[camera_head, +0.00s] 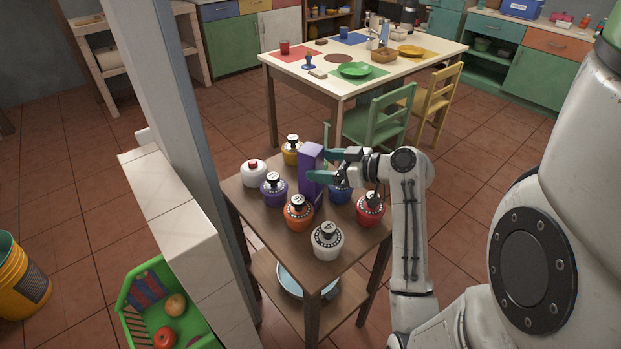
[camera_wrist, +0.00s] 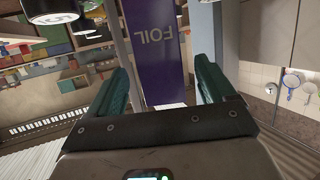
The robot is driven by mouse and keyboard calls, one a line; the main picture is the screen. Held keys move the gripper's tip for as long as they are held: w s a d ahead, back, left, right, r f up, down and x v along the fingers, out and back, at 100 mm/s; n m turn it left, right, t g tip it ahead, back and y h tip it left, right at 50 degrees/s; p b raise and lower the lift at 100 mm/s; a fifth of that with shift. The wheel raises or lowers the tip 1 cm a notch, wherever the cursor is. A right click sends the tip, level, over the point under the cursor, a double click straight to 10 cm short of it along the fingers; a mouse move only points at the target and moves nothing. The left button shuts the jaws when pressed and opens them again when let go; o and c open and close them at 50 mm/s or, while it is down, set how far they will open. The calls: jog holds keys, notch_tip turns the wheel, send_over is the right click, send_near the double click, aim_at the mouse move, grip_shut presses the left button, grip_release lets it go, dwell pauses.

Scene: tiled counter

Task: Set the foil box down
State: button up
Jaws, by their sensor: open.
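The foil box (camera_head: 310,172) is a tall purple carton standing upright among the jars on the small wooden table (camera_head: 340,255). In the wrist view its purple face (camera_wrist: 158,50) with the word FOIL shows between my fingers. My gripper (camera_head: 322,166) reaches in from the right with teal fingers beside the box. In the wrist view my gripper (camera_wrist: 168,85) is open, with a gap between each finger and the box. The box's base is partly hidden by jars, so its contact with the tabletop is hard to see.
An orange jar (camera_head: 299,212), a purple jar (camera_head: 273,190), a blue jar (camera_head: 340,190) and a yellow jar (camera_head: 292,152) stand close around the box. A red jar (camera_head: 370,210) and white jars (camera_head: 327,240) are nearby. A post (camera_head: 190,110) rises left of the table.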

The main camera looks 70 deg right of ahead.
jog(key=shift+p+x, duration=0.45)
jog(key=shift+x, duration=1.8)
jog(key=shift+s+f, duration=0.1)
jog(key=shift+f, duration=0.1)
grip_shut()
jog(key=shift+r, duration=0.1)
